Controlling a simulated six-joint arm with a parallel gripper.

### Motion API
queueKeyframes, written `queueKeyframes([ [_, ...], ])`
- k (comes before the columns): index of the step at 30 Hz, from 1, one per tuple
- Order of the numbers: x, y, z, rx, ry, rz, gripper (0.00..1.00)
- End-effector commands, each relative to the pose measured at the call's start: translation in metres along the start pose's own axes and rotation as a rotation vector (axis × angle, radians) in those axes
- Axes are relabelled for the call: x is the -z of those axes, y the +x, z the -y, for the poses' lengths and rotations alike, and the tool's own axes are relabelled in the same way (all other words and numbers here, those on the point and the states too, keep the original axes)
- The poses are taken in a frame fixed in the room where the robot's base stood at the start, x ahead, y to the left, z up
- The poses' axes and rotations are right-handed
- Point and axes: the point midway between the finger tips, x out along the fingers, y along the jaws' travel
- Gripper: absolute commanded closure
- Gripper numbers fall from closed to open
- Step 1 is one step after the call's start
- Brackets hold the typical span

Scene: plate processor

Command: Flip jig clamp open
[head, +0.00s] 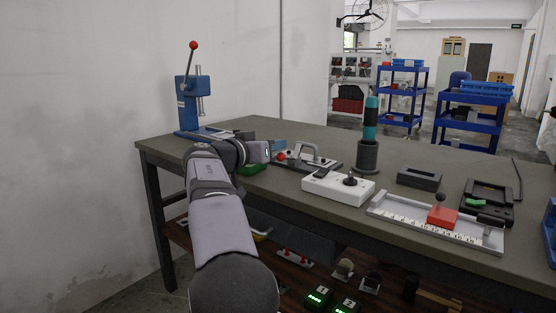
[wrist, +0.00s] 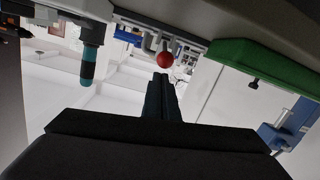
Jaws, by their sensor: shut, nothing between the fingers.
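The jig clamp (head: 318,161) sits on the bench, a grey base plate with a bent metal bar and a red ball knob (head: 281,156) at its left end. In the wrist view the red ball (wrist: 165,59) shows just beyond my fingertips, with the metal clamp bar (wrist: 143,40) beside it. My gripper (head: 264,151) is just left of the knob in the head view. In the wrist view my gripper (wrist: 161,78) is shut, its dark fingers together and empty. I cannot tell whether the fingertips touch the knob. My gripper hides part of the jig's left side.
A green block (head: 251,169) lies close under my gripper. A blue press (head: 192,95) with a red-knobbed lever stands at the back left. A white box (head: 325,190) with a black knob and a teal-handled tool in a holder (head: 367,156) stand to the right.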

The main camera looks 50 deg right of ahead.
Motion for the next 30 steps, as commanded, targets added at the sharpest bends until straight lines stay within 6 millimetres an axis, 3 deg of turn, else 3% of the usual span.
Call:
queueKeyframes([
  [2,-0.010,-0.001,0.002,-0.004,-0.001,-0.028,1.00],
  [30,-0.020,-0.006,0.005,-0.006,-0.005,-0.022,1.00],
])
